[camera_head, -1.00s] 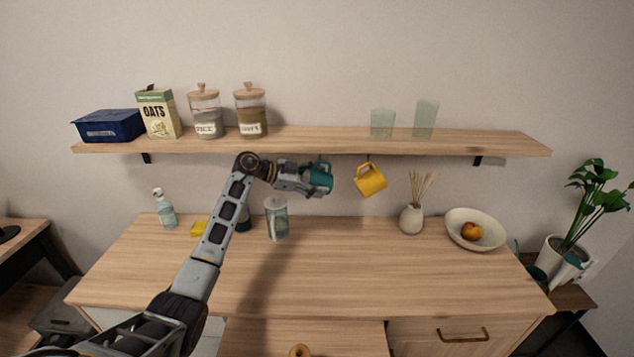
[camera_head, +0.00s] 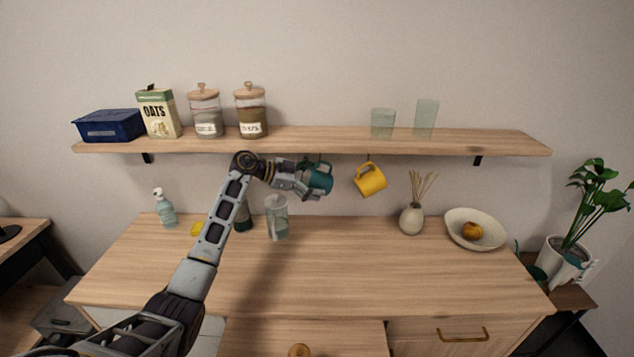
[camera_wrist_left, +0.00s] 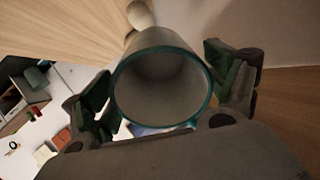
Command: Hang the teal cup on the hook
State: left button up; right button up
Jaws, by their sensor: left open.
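The teal cup (camera_head: 319,179) is just under the shelf, left of the yellow mug, tilted with its handle up near the shelf's underside. The hook above it is too small to make out clearly. My left gripper (camera_head: 308,183) is at the cup, open. In the left wrist view the cup (camera_wrist_left: 160,85) shows its open mouth toward the camera, between the two spread fingers of my left gripper (camera_wrist_left: 168,90). Gaps show between the cup's sides and the fingers. My right gripper is out of view.
A yellow mug (camera_head: 371,181) hangs under the wooden shelf (camera_head: 330,145), right of the cup. Below stand a glass pitcher (camera_head: 277,220), a reed vase (camera_head: 411,220) and a bowl (camera_head: 458,232) with fruit. The middle of the counter (camera_head: 330,265) is clear.

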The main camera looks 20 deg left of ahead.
pick_arm(q)
jog(key=v, duration=0.6)
jog(key=shift+s+a, duration=0.2)
jog(key=shift+a, duration=0.05)
dwell(0.6)
